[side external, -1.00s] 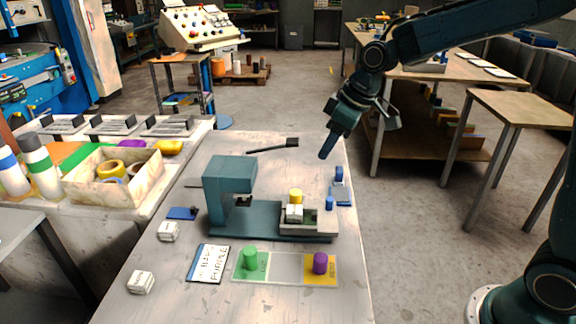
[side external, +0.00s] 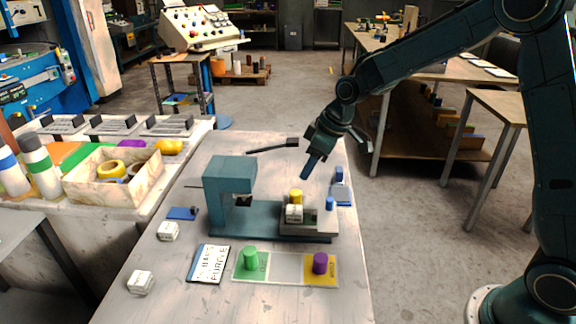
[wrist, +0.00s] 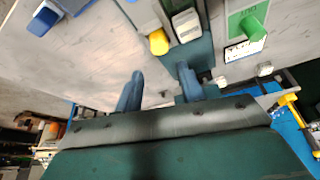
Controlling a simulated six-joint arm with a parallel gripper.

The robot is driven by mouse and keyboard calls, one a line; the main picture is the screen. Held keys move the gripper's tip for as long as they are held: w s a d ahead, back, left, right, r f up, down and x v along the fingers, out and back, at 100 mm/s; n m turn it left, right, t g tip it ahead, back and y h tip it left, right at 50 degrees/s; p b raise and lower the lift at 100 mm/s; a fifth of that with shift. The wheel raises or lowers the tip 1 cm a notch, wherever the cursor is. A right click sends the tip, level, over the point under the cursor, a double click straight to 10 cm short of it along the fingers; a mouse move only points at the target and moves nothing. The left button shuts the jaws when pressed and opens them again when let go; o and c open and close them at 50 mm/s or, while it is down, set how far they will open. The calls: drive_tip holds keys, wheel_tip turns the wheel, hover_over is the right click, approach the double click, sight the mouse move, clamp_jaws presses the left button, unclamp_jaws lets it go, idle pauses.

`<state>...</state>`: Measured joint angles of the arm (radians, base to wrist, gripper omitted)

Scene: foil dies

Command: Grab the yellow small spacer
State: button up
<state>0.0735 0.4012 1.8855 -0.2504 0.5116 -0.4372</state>
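The yellow small spacer (side external: 296,195) stands upright at the teal press, behind a white block (side external: 294,213) on the press's tray. In the wrist view the yellow spacer (wrist: 158,42) shows above the gap between my fingers, beside the white block (wrist: 186,25). My gripper (side external: 305,175) hangs tilted above and behind the spacer, apart from it. In the wrist view my gripper's two fingers (wrist: 161,76) are spread with nothing between them.
The teal press (side external: 230,178) rises left of the spacer. A small blue cylinder (side external: 330,203) stands to its right. Green (side external: 250,258) and purple (side external: 320,263) cylinders stand on coloured pads in front. A black-handled tool (side external: 275,146) lies behind. White dice-like blocks (side external: 168,231) sit at left.

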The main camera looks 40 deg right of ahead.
sight(295, 192)
drive_tip(key=shift+x, duration=1.8)
drive_tip(key=shift+x, duration=2.6)
clamp_jaws()
